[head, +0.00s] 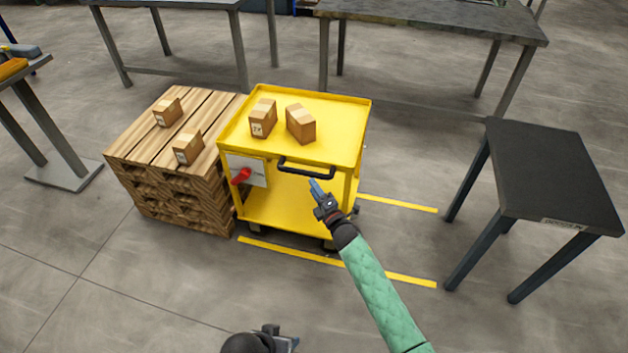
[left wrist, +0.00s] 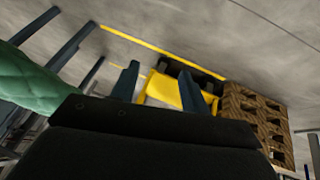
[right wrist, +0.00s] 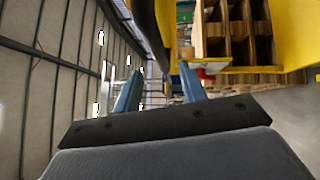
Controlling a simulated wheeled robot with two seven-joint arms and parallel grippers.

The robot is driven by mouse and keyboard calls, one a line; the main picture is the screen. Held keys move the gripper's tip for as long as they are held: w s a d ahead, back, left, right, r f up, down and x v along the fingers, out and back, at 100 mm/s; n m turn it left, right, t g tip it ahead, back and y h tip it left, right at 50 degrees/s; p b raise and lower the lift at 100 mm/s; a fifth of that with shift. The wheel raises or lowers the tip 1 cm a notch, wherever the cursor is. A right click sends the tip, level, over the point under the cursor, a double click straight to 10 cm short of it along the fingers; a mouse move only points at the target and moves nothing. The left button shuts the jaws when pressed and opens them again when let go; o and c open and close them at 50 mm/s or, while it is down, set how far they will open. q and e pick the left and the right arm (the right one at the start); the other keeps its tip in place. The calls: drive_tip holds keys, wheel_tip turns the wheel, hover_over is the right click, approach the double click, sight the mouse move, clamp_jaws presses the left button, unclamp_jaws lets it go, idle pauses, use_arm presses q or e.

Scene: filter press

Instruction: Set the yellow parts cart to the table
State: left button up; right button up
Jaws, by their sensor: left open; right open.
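The yellow parts cart (head: 340,105) stands in the middle of the head view, with two cardboard boxes on its top tray. A black handle bar (head: 306,168) runs along its near side, and a red lever (head: 241,176) sits on a pale plate at its left. The dark table (head: 553,175) with a label on its front edge stands apart to the right. My right gripper (head: 317,188) is open just below the handle; I cannot tell if it touches. My left gripper (head: 287,343) is low at the bottom edge; its open fingers show in the left wrist view (left wrist: 158,88).
A wooden pallet stack (head: 170,190) with two boxes stands close against the cart's left side. Yellow floor lines (head: 400,203) run from the cart toward the dark table, with clear floor between. Grey workbenches (head: 430,18) stand behind. Another table (head: 22,75) is at far left.

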sight(305, 175)
drive_tip(key=p+x, duration=0.1)
drive_tip(key=x, duration=0.5)
drive_tip(key=shift+w+a+r, duration=0.15)
drive_tip(key=shift+w+a, duration=0.05)
drive_tip(key=shift+w, duration=0.05)
drive_tip(key=shift+w+a, duration=0.25)
drive_tip(key=shift+w, duration=0.3)
use_arm(q)
drive_tip(key=r, duration=0.3)
drive_tip(key=s+r, duration=0.1)
drive_tip(key=shift+a+r, duration=0.2)
drive_tip(key=shift+a, duration=0.05)
drive_tip(key=shift+f, duration=0.1)
use_arm(e)
drive_tip(key=shift+c, duration=0.4)
use_arm(q)
drive_tip(key=shift+w, duration=0.1)
use_arm(e)
clamp_jaws()
